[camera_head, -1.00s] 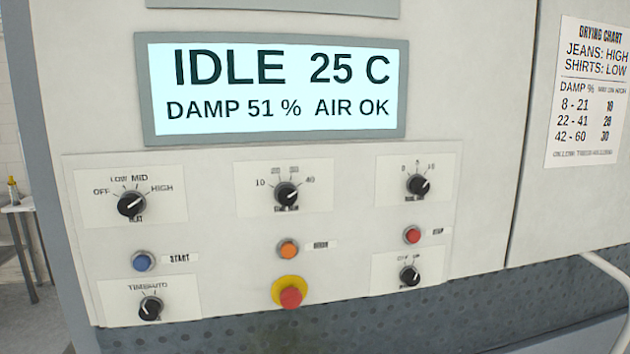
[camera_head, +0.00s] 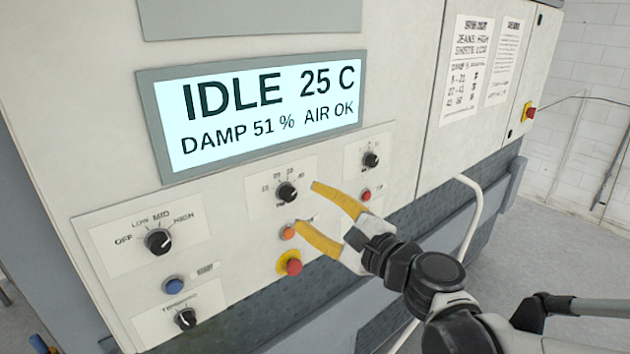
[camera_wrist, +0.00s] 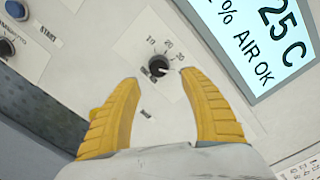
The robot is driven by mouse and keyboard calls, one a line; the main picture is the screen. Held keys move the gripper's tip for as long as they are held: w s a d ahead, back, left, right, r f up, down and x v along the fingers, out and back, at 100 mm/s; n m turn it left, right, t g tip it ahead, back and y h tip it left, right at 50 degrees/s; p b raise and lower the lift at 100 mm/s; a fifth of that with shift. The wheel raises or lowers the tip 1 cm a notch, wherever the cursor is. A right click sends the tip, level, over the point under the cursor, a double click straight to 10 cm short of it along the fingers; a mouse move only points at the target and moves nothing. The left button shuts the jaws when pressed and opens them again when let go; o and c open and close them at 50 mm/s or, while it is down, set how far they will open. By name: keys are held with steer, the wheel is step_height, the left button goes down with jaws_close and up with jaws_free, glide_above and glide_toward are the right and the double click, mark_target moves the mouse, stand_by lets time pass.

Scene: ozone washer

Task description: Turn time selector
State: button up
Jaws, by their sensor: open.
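The time selector (camera_head: 287,192) is a small black knob on a white plate in the upper middle of the control panel, with marks from 10 to 40 around its top. My gripper (camera_head: 307,207) has two yellow fingers, spread wide and empty. In the wrist view my gripper (camera_wrist: 158,78) has its fingertips on either side of the knob. I cannot tell how far they are from the panel.
The heat knob (camera_head: 158,241) is at left, with a blue button (camera_head: 174,286) below. An orange button (camera_head: 288,232) and a red stop knob on yellow (camera_head: 290,262) are under the selector. The display (camera_head: 260,115) reads idle. A white curved bar (camera_head: 468,225) stands at right.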

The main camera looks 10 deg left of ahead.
mark_target(291, 196)
steer(key=x, duration=0.6)
steer(key=shift+w+a, duration=0.1)
steer(key=shift+a, duration=0.3)
jaws_close()
